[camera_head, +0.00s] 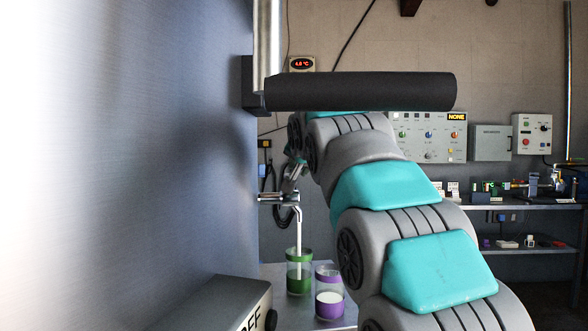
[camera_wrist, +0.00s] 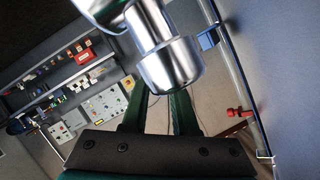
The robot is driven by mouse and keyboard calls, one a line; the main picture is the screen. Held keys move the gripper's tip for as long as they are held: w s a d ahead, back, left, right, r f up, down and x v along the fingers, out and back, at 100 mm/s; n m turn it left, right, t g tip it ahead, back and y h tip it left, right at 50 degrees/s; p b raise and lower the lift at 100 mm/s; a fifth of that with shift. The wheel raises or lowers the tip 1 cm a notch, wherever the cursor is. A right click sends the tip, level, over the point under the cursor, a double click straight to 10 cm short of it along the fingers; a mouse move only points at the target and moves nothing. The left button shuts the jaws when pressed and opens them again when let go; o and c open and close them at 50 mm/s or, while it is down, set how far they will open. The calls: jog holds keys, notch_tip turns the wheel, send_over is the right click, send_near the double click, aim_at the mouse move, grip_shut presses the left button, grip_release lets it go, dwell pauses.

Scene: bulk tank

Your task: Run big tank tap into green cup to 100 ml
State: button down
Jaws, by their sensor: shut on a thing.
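The big tank (camera_head: 130,140) fills the left side of the head view, and its silver tap (camera_head: 278,198) sticks out to the right. The tap also looms large in the wrist view (camera_wrist: 170,62). My gripper (camera_head: 293,172) is at the top of the tap, shut on what appears to be its handle; the fingertips are largely hidden. The green cup (camera_head: 299,284) stands upright under the spout. A thin white line, apparently a stream, runs from the spout down into it. I cannot read the level in the green cup.
A purple cup (camera_head: 329,307) with white liquid stands close beside the green cup, on the same small table (camera_head: 272,270). A grey box (camera_head: 225,303) is in front. Shelves (camera_head: 525,203) and control panels (camera_head: 428,137) are at the back right.

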jog(key=shift+d, duration=0.15)
jog(key=c, duration=0.7)
grip_release()
jog(key=shift+s, duration=0.1)
jog(key=shift+b+v, duration=0.7)
jog(key=shift+v, duration=3.15)
